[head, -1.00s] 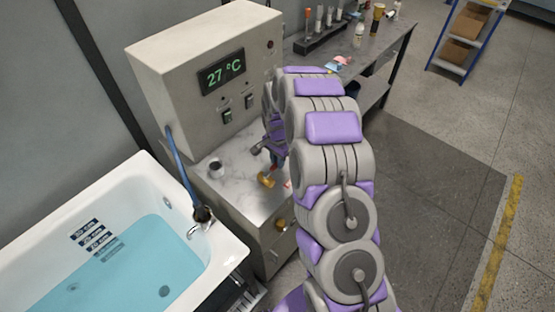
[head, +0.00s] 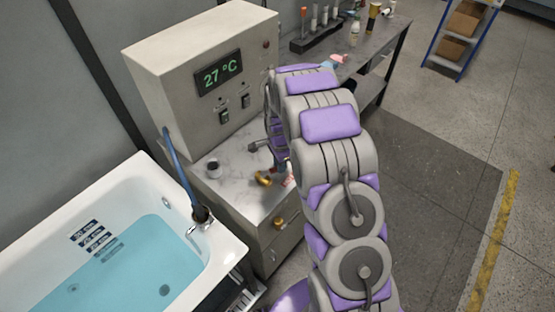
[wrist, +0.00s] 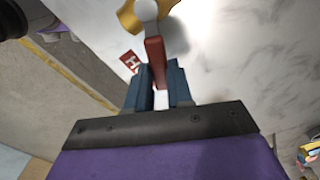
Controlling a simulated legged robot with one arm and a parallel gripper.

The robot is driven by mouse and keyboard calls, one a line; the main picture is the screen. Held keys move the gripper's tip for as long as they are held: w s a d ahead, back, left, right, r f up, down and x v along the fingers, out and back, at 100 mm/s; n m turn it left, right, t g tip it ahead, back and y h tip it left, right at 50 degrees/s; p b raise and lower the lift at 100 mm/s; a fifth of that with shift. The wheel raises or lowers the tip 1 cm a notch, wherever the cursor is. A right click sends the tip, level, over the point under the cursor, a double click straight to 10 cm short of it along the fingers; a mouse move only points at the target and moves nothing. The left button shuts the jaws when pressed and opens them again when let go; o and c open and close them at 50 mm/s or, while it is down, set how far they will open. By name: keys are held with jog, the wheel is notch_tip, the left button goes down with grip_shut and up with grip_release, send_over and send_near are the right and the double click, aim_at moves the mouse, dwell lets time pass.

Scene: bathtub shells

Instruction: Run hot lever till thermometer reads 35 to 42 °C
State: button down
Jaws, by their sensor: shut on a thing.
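The thermometer display (head: 218,73) reads 27 °C on the front of the beige cabinet. The hot lever has a red handle (wrist: 155,58) on a brass valve body (wrist: 130,16), beside a red label with a white H. In the head view the brass valve (head: 263,179) sits on the marble-look counter, partly behind my arm. My gripper (wrist: 160,85) has its blue fingers on both sides of the red handle's end and is shut on it. The bathtub (head: 235,245) holds blue water, with a blue hose (head: 178,170) leading to its tap (head: 200,222).
Two switches sit below the display. A workbench (head: 340,62) with bottles and a rack is behind my arm. A blue-framed shelf (head: 460,40) holds boxes at the far right. The floor to the right is clear.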

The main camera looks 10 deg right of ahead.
jog(key=s+m, duration=0.1)
jog(key=m, duration=0.1)
jog(key=s+m, duration=0.1)
jog(key=shift+m+p, duration=0.4)
jog(key=m, duration=0.1)
jog(key=s+m+p, duration=0.1)
jog(key=shift+s+a+m, duration=0.15)
jog(key=shift+s+m, duration=0.15)
jog(key=shift+m, duration=0.1)
jog(key=s+m+p, duration=0.1)
jog(key=m, duration=0.1)
jog(key=a+m+p, duration=0.1)
jog(key=m, duration=0.1)
jog(key=shift+s+a+r, duration=0.15)
jog(key=shift+s, duration=0.25)
jog(key=shift+s+a+m+p, duration=0.25)
jog(key=shift+m+p, duration=0.15)
jog(key=shift+m, duration=0.25)
jog(key=shift+s+a+m+p, duration=0.1)
jog(key=shift+a+m+p, duration=0.25)
jog(key=shift+m, duration=0.3)
jog(key=shift+d, duration=0.1)
jog(key=c, duration=1.2)
grip_release()
jog(key=shift+w+f, duration=0.15)
jog(key=shift+f, duration=0.05)
jog(key=shift+o, duration=1)
jog(key=shift+a, duration=0.2)
jog(key=shift+d+r, duration=0.1)
jog(key=shift+r, duration=0.05)
